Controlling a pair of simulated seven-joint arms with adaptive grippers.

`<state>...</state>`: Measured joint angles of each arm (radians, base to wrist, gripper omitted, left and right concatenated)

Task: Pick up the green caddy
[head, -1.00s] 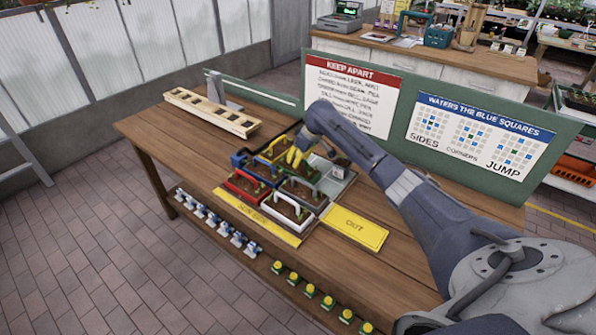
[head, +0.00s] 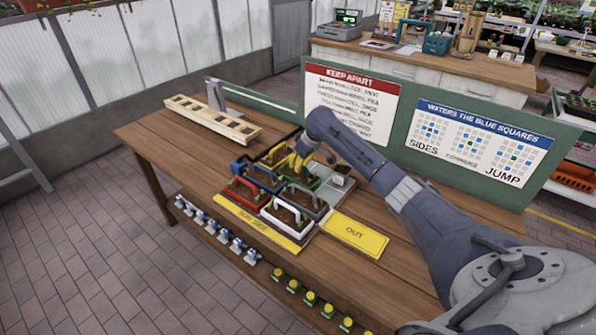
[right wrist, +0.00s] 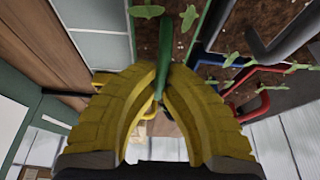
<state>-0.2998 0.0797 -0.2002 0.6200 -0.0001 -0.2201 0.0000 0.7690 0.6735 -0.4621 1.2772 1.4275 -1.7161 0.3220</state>
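The green caddy (head: 312,180) sits among other caddies on the workbench, partly hidden by my right gripper in the head view. Its upright green handle (right wrist: 181,35) shows in the right wrist view, with dark soil and seedlings beside it. My right gripper (head: 299,167) reaches down over it from the right. In the right wrist view, the yellow fingertips (right wrist: 164,72) lie close on either side of the handle and appear shut on it. My left gripper is not in view.
Red (head: 243,194), blue (head: 263,179), white (head: 287,218) and grey caddies stand tightly around it. A yellow OUT plate (head: 354,232) lies to the right. A wooden rack (head: 212,119) is at the back left. Green sign boards (head: 436,133) line the bench's back edge.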

